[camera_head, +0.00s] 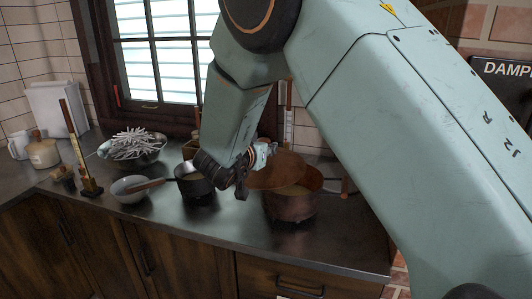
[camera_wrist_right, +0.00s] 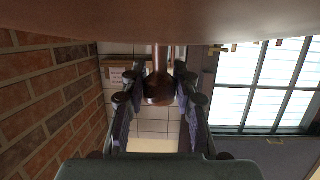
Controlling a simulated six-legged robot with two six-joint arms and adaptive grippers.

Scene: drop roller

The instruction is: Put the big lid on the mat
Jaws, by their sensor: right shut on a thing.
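The big lid (camera_head: 282,171) is a copper-brown disc at the copper pot (camera_head: 292,205) on the counter. It looks tilted, and part of the pot's opening shows beside it. My right gripper (camera_head: 246,174) is at the lid's left side. In the right wrist view the lid's underside or face (camera_wrist_right: 160,22) fills the top, and its dark copper knob (camera_wrist_right: 158,88) lies between the fingers of my right gripper (camera_wrist_right: 155,90), which is shut on it. I cannot make out a mat. My left gripper is not in view.
A dark saucepan (camera_head: 197,187) stands left of the pot, close to my gripper. The counter front (camera_head: 225,228) is clear.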

